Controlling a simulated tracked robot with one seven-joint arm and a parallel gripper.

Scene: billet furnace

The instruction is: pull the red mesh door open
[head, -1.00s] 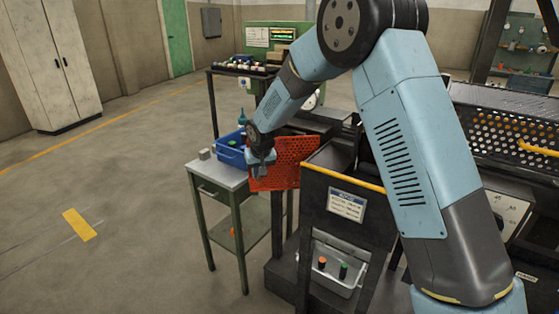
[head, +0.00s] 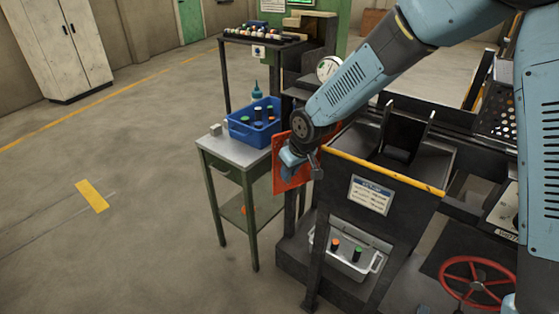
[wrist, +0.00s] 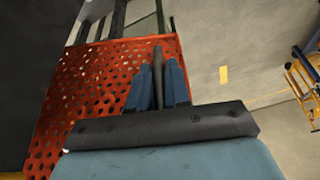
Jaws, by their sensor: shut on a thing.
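The red mesh door (head: 283,180) shows in the head view at the left end of the dark machine, beside the small table. It is seen at a steep angle and partly hidden by my gripper (head: 297,165). In the wrist view the red mesh door (wrist: 105,82) fills the left side, with its round holes facing me. My gripper (wrist: 158,88) is shut on a dark upright handle bar (wrist: 158,60) at the door's right edge, one blue finger on each side. How the handle joins the door is hidden.
A green side table (head: 228,155) with a blue bin (head: 240,132) stands close left of the door. A yellow-edged dark chute (head: 390,170) is right of it, with a grey tray (head: 340,262) below. A red handwheel (head: 475,275) is at lower right. Floor at left is clear.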

